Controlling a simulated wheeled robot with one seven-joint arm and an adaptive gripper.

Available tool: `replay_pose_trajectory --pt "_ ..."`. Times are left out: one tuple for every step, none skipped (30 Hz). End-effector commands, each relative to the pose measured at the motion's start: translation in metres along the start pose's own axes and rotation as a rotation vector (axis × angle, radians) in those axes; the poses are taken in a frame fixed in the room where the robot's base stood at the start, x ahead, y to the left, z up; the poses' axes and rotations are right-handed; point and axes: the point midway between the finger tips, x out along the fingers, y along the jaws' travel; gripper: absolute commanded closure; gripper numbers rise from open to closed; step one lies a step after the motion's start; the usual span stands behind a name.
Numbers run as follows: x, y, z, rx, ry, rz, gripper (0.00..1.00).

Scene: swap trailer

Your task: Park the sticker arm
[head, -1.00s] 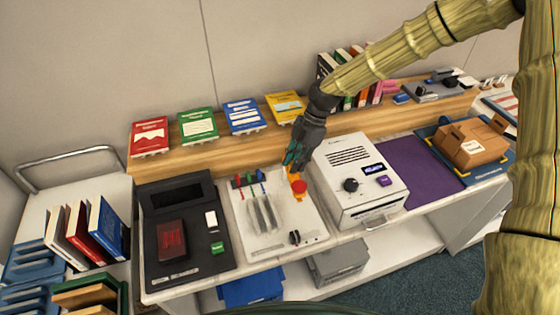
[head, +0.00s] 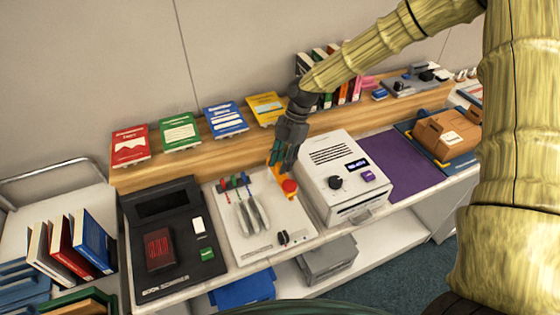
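The sticker station is a white panel (head: 262,238) on the counter, left of the white machine. An orange arm with a red knob (head: 290,186) stands at the panel's upper right; I take it for the sticker arm. My gripper (head: 281,168) points down just behind and above the red knob, over the orange part. It covers some of the orange part, and I cannot tell whether it touches it. The gap between the fingers does not show clearly.
A black scanner unit (head: 172,240) stands left of the panel. The white machine (head: 340,180) with a dark knob stands close on the right. A purple mat (head: 400,165) and a cardboard box (head: 447,135) lie further right.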

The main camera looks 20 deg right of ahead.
Motion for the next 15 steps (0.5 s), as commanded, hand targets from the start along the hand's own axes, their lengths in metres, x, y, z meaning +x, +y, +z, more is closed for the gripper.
replay_pose_trajectory --pt "0.0001 0.0002 -0.0003 0.0 0.0 0.0 0.57" --pt "0.0002 0.0004 -0.0005 0.0 0.001 0.0 0.55" --pt "0.0003 0.0006 -0.0008 -0.001 0.001 0.0 0.55" --pt "0.0003 0.0008 -0.001 -0.001 0.001 0.0 0.55" --pt "0.0004 0.001 -0.0012 -0.001 0.001 0.0 0.55" --pt "0.0004 0.0012 -0.0014 -0.002 0.001 0.0 0.55" --pt "0.0004 0.0013 -0.0016 -0.002 0.001 0.0 0.55" --pt "0.0005 0.0014 -0.0017 -0.002 0.001 0.0 0.55" --pt "0.0005 0.0014 -0.0018 -0.002 0.001 0.0 0.55" --pt "0.0002 0.0015 -0.0018 -0.002 0.001 0.0 0.55" --pt "-0.0003 0.0015 -0.0018 -0.002 0.001 0.0 0.55" --pt "-0.0017 0.0016 -0.0018 -0.002 0.001 0.001 0.55" --pt "-0.0032 0.0017 -0.0017 -0.002 0.001 0.001 0.55" --pt "-0.0053 0.0017 -0.0016 -0.002 0.001 0.002 0.55" --pt "-0.0089 0.0019 -0.0015 -0.001 0.001 0.002 0.55"
